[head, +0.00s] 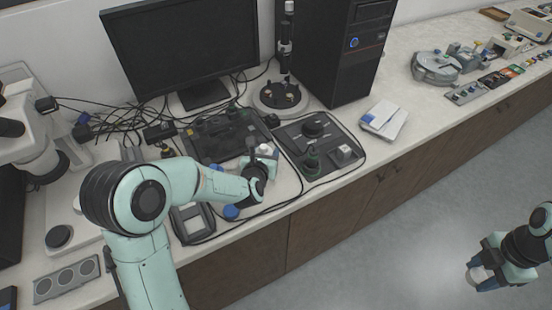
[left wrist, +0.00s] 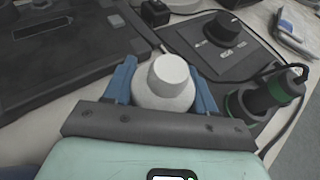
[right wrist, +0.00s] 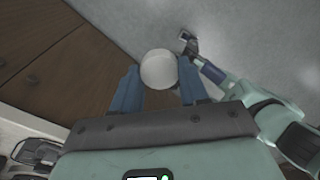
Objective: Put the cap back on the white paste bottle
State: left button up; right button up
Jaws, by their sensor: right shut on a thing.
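The white paste bottle (left wrist: 163,98) stands between the blue fingers of my left gripper (left wrist: 164,88) in the left wrist view. Its white top points up and its lower part is hidden. In the head view a bit of white bottle (head: 264,149) shows beyond my left gripper (head: 259,170) on the bench. That gripper looks open around the bottle, with little gap at its sides. My right gripper (right wrist: 159,85) is shut on a white round thing (right wrist: 158,69), which looks like the cap. In the head view my right gripper (head: 482,268) is low at the right, over the floor.
A dark panel with a knob (head: 314,130) lies right of the bottle, with a green-and-black part (head: 312,160) on it. A monitor (head: 180,45), a computer tower (head: 345,50) and a white booklet (head: 384,119) stand or lie behind.

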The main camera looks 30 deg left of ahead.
aim_at(263, 148)
pick_arm(q)
jog(key=shift+r, duration=0.2)
